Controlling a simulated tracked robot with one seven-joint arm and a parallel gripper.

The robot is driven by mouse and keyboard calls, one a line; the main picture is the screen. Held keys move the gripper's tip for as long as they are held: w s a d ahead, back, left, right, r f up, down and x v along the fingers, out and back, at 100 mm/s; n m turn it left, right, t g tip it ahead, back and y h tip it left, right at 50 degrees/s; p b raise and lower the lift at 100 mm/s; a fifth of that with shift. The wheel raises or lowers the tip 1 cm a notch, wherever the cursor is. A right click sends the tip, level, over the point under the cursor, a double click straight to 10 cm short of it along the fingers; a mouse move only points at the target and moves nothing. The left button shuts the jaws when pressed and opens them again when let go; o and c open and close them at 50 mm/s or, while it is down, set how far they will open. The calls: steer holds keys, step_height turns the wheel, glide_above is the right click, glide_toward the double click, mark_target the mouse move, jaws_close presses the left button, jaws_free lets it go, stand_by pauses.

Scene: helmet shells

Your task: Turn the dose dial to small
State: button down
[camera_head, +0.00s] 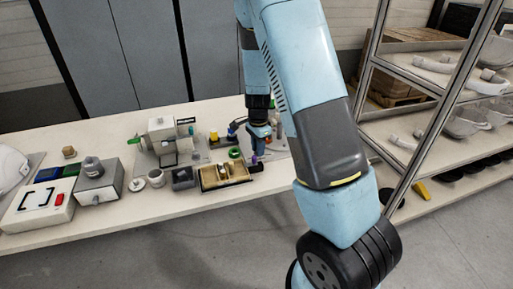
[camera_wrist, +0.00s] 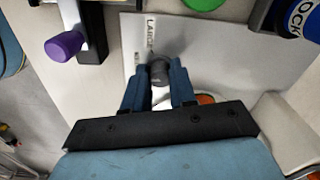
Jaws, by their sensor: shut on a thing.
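In the wrist view, a small dark grey knob (camera_wrist: 158,72), which looks like the dose dial, stands on a light grey plate (camera_wrist: 225,65). The word LARGE is printed on the plate just above the knob. My gripper (camera_wrist: 157,84) has its two blue fingers shut on the knob, one on each side. Part of an orange-rimmed thing (camera_wrist: 205,99) shows beside the right finger. No label for small is visible, and I cannot tell where the dial points. In the head view, my gripper (camera_head: 259,146) is low over the right part of the table, and the knob is hidden there.
A purple-ended handle (camera_wrist: 66,45) lies left of my gripper. A blue cylinder with lettering (camera_wrist: 302,18) is at the upper right. A metal shelf (camera_head: 430,100) rises at right.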

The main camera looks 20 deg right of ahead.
steer(key=shift+w+d+n, duration=0.1)
steer(key=shift+d+n, duration=0.05)
steer(key=shift+n, duration=0.15)
steer(key=n, duration=0.4)
steer(key=shift+d+r+n, duration=0.1)
steer(key=shift+n, duration=0.2)
steer(key=n, duration=0.6)
steer(key=shift+w+n, duration=0.1)
steer(key=shift+n, duration=0.3)
steer(key=c, duration=0.9)
jaws_free()
